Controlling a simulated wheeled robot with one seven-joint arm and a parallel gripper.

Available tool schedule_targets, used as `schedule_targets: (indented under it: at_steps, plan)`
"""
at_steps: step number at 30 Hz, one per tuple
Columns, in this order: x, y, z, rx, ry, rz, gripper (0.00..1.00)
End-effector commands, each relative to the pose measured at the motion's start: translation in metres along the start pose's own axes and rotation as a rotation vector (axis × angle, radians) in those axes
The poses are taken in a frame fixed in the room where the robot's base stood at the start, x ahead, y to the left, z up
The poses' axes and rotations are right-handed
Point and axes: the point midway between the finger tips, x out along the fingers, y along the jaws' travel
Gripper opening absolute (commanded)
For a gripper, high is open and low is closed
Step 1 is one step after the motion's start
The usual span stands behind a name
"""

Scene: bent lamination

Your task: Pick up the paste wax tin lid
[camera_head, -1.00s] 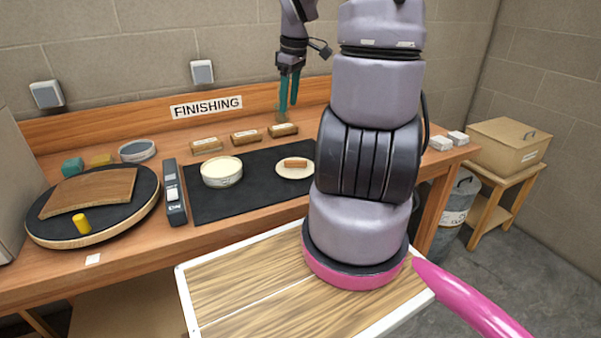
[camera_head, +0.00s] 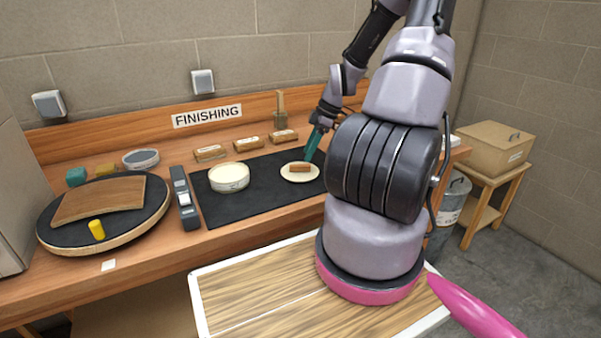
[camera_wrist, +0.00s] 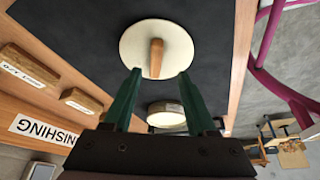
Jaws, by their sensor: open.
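The paste wax tin lid, a cream disc with a brown wooden bar across its middle, lies flat on the dark mat (camera_head: 255,203), at the mat's right part (camera_head: 300,177). In the wrist view the lid (camera_wrist: 135,45) is ahead of the fingertips, with its bar centred between them. The open cream tin (camera_head: 229,183) stands left of the lid; it also shows in the wrist view (camera_wrist: 166,118). My gripper (camera_head: 308,158) has teal fingers, open and empty, close above the lid at its right side. In the wrist view the gripper (camera_wrist: 158,73) shows both fingers apart.
Several labelled wooden blocks (camera_head: 248,144) line the mat's back edge. A brush (camera_head: 280,104) stands behind them. A black tool (camera_head: 185,200) lies left of the mat. A round turntable (camera_head: 140,225) with a curved wood panel is further left. The mat's front is clear.

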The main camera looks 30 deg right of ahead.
Motion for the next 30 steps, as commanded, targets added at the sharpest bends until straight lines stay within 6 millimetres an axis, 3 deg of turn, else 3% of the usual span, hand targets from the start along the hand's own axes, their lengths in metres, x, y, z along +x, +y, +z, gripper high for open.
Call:
schedule_targets:
  at_steps: [12, 20, 22, 25, 30]
  plan:
    - [0.050, 0.006, -0.003, 0.000, -0.001, -0.001, 0.57]
    - [0.053, 0.007, -0.003, 0.002, -0.001, 0.001, 0.57]
    - [0.053, 0.007, -0.003, 0.002, -0.001, 0.001, 0.38]
    - [0.053, 0.007, -0.003, 0.002, -0.001, 0.001, 0.00]
    - [0.053, 0.007, -0.003, 0.001, -0.001, 0.001, 0.00]
